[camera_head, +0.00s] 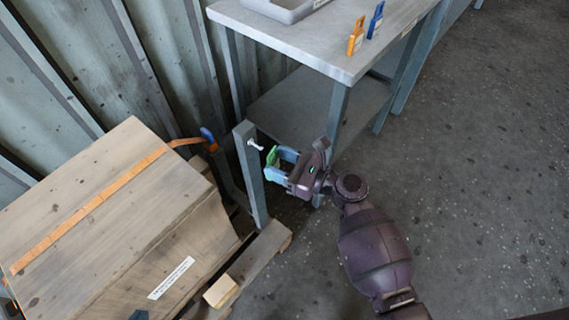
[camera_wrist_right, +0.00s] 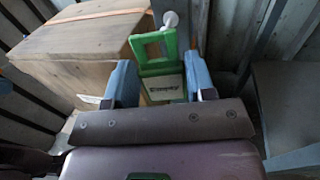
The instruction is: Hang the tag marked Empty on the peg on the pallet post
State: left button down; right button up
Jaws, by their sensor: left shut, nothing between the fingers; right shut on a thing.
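My right gripper (camera_head: 283,163) is shut on the green-framed tag (camera_head: 272,157). In the right wrist view the tag (camera_wrist_right: 161,88) stands upright between the fingers, its white label reading "Empty" and its open green loop on top. The white peg (camera_head: 255,145) sticks out near the top of the grey-blue pallet post (camera_head: 252,180). In the right wrist view the peg's round end (camera_wrist_right: 170,19) shows just above the loop. The loop is close to the peg; I cannot tell if they touch.
A wooden crate (camera_head: 110,190) with an orange strap sits on the pallet (camera_head: 262,250), left of the post. The floor at right is clear.

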aim_at(272, 158)
jog(key=shift+w+a+f+b, duration=0.15)
jog(key=shift+w+a+b, duration=0.15)
jog(key=shift+w+a, duration=0.85)
jog(key=shift+w+a+f, duration=0.25)
jog(key=shift+w+a, duration=0.15)
jog(key=o, duration=1)
jog(key=shift+o, duration=0.2)
